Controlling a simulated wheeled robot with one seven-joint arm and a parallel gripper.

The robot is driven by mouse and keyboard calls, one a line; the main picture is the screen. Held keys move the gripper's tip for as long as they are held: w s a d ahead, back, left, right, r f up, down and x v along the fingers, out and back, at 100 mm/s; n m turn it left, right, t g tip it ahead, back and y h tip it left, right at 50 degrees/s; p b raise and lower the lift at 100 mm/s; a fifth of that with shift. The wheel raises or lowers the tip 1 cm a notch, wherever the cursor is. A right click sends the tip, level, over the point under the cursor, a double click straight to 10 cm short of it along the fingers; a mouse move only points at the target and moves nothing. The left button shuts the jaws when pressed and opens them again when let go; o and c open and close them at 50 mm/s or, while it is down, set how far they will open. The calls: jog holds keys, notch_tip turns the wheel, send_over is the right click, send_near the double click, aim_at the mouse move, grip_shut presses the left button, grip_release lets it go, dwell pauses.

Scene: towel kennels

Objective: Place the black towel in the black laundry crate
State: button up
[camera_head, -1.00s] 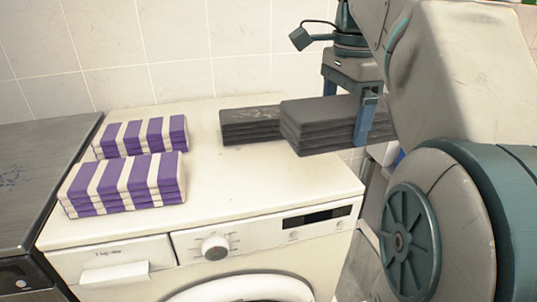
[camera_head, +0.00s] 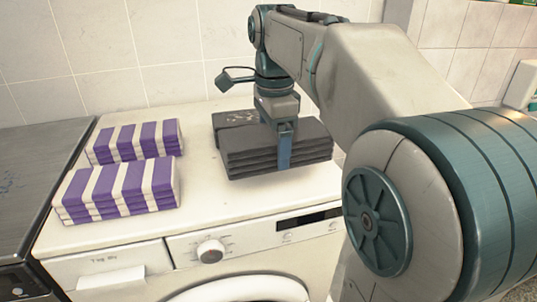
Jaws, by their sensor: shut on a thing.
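A folded black towel (camera_head: 250,158) is in my gripper (camera_head: 284,160), over the back right part of the washing machine top. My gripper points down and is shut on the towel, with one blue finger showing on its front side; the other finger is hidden. I cannot tell whether the towel touches the machine top or hangs just above it. A second dark folded towel (camera_head: 232,118) shows behind it, partly hidden by the held one. No black laundry crate shows in this view.
Two purple-and-white striped folded towels, one at the back (camera_head: 135,138) and one in front (camera_head: 120,190), lie on the left of the white washing machine (camera_head: 225,205). A dark metal surface (camera_head: 30,175) stands to the left. A tiled wall (camera_head: 110,60) is behind.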

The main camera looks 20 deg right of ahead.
jog(key=shift+w+a+f, duration=0.25)
jog(key=shift+a+f, duration=0.1)
jog(key=shift+f, duration=0.05)
jog(key=shift+f+p, duration=0.45)
jog(key=shift+f, duration=1.2)
jog(key=shift+f, duration=0.15)
jog(key=o, duration=0.9)
jog(key=shift+f, duration=0.1)
